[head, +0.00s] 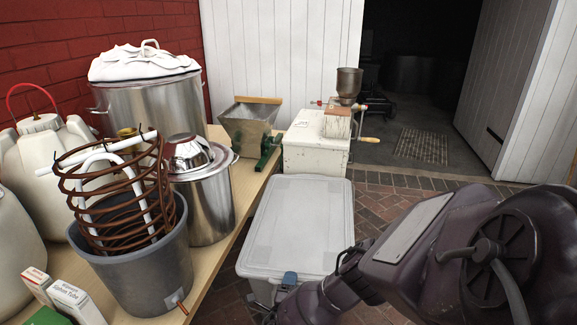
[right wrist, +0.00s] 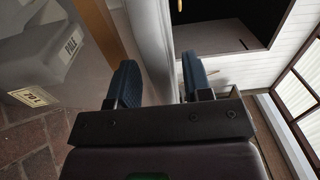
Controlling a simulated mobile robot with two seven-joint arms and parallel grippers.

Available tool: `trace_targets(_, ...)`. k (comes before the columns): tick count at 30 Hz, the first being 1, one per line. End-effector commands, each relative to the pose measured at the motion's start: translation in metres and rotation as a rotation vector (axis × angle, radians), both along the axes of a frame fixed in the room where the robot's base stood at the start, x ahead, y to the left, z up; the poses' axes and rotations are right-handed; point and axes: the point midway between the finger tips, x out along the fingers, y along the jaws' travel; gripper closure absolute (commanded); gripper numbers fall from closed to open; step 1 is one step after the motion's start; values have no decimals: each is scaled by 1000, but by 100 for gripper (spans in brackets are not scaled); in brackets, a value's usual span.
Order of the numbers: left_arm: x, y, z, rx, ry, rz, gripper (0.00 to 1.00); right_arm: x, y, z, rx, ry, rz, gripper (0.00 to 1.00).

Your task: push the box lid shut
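The storage box stands on the brick floor beside the table, and its pale grey lid (head: 300,222) lies over its top. I cannot tell if a gap is left under the lid. My right gripper (head: 289,279) is low at the lid's front edge, with a blue fingertip showing. In the right wrist view, the two fingers of my right gripper (right wrist: 162,85) stand apart, with a pale grey panel (right wrist: 150,35), likely the lid, behind the gap. Contact is unclear. My left gripper is not in view.
The wooden table (head: 229,245) on the left carries a steel pot (head: 150,105), a grey bucket with a copper coil (head: 140,270) and a grain mill (head: 250,125). A white chest (head: 312,150) stands behind the box.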

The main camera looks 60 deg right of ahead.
Motion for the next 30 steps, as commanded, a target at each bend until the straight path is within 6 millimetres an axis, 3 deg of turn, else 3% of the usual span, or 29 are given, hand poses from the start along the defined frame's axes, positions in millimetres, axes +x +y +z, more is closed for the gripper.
trace_targets(13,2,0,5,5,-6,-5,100,0,10,3,3,-7,3,49)
trace_targets(30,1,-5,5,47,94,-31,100,-36,91,1,3,-6,0,49)
